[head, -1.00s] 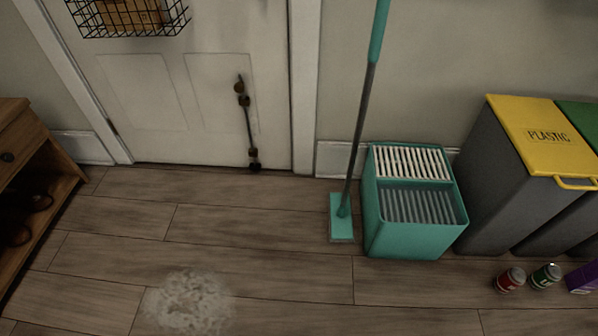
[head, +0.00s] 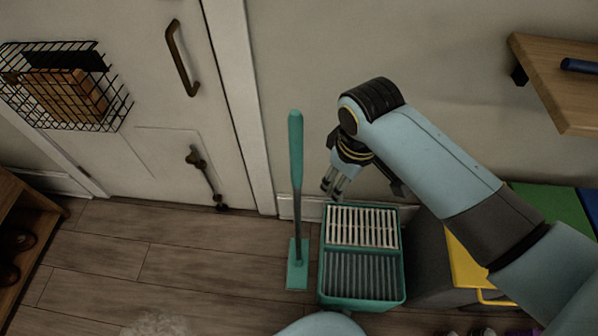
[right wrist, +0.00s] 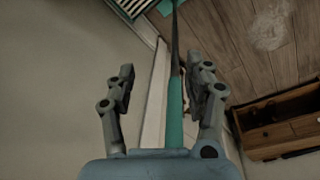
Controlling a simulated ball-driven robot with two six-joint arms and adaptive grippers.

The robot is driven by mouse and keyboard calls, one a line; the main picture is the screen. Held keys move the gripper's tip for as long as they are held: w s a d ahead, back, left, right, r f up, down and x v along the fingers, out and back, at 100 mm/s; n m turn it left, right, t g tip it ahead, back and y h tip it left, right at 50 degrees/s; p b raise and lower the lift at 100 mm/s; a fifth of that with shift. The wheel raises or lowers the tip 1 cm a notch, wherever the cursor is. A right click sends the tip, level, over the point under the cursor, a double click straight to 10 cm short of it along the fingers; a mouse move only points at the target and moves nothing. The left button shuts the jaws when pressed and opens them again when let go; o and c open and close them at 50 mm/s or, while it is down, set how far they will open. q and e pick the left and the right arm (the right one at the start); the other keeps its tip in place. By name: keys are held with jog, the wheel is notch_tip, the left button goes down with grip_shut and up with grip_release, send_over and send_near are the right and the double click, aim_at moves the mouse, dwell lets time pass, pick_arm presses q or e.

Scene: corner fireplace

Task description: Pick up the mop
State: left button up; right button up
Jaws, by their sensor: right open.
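The mop (head: 296,150) stands upright by the wall, with a teal grip, a grey pole and a flat teal head on the floor. My right gripper (head: 331,190) is just right of the pole in the head view, open and empty, fingers pointing down. In the right wrist view the mop's teal handle (right wrist: 175,110) runs between the two open fingers of the gripper (right wrist: 167,72), closer to the right finger. I cannot tell whether the finger touches it. My left gripper is not in view.
A teal mop bucket (head: 361,300) stands right of the mop. Bins with yellow (head: 465,265) and green lids are farther right, partly behind my arm. A wooden shelf (head: 565,75) is at upper right. The white door (head: 150,110) is left; the floor before it is clear.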

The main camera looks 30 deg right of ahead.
aim_at(301, 114)
jog(key=w+a+r+n+p, duration=0.1)
jog(key=w+r, duration=0.2)
jog(key=r, duration=0.2)
jog(key=w+a+r+n+g+p, duration=0.1)
jog(key=w+r+p, duration=0.1)
jog(key=r, duration=0.3)
jog(key=w+a+r+n+p, duration=0.1)
jog(key=w+a+r, duration=0.1)
jog(key=w+r, duration=0.2)
jog(key=shift+w+r+y, duration=0.1)
jog(key=shift+r+y, duration=0.2)
jog(key=shift+r, duration=0.4)
jog(key=shift+a, duration=0.2)
jog(key=f, duration=0.4)
jog(key=shift+w+d+f, duration=0.1)
jog(key=shift+d+f, duration=0.05)
jog(key=shift+d, duration=0.05)
jog(key=shift+a+f, duration=0.15)
jog(key=shift+f, duration=0.45)
jog(key=f, duration=0.4)
jog(key=shift+w+a+f+p, duration=0.25)
jog(key=shift+w+f+p, duration=0.05)
jog(key=shift+w+f, duration=0.1)
jog(key=shift+c, duration=0.8)
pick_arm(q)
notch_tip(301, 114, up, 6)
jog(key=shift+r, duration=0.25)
pick_arm(e)
grip_shut()
